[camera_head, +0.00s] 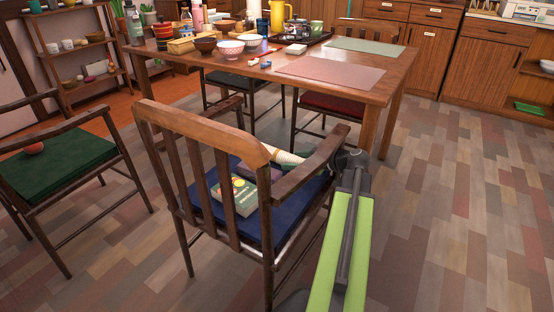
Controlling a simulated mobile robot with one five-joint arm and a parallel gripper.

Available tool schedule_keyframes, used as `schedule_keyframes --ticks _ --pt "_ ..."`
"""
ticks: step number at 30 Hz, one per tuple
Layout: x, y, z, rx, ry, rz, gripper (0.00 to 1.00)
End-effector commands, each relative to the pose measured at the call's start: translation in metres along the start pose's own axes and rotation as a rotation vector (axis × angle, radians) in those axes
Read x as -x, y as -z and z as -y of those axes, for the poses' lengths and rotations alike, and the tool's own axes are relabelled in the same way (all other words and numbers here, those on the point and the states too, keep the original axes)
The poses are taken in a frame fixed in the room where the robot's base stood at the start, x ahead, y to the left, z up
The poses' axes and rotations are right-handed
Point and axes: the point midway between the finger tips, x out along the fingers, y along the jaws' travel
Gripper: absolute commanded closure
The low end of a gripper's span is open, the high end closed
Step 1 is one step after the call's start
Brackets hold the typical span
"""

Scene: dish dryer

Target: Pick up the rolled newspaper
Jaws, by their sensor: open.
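A pale cream roll (287,157), which looks like the rolled newspaper, lies on the blue-cushioned chair (212,122) near its right armrest. Only part of it shows; the armrest and chair back cover the rest. My gripper (347,158) is the dark end of my green arm, open, just right of the chair's right armrest and apart from the roll. Its fingertips are small and hard to make out.
The wooden table (398,70) behind holds bowls, mats and bottles. Another chair with a green cushion (57,164) stands at left. The tiled floor (455,200) at right is clear.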

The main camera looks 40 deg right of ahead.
Motion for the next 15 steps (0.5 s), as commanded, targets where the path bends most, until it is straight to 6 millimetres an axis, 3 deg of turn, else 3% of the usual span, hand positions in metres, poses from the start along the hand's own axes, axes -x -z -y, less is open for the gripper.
schedule_keyframes --ticks 2,8,15 --pt "-0.0116 -0.0024 -0.0003 0.001 0.001 0.000 0.31" --pt "-0.0119 -0.0002 -0.0001 0.000 -0.001 0.000 0.31" --pt "-0.0116 -0.0003 -0.0002 0.000 -0.001 0.000 0.61"
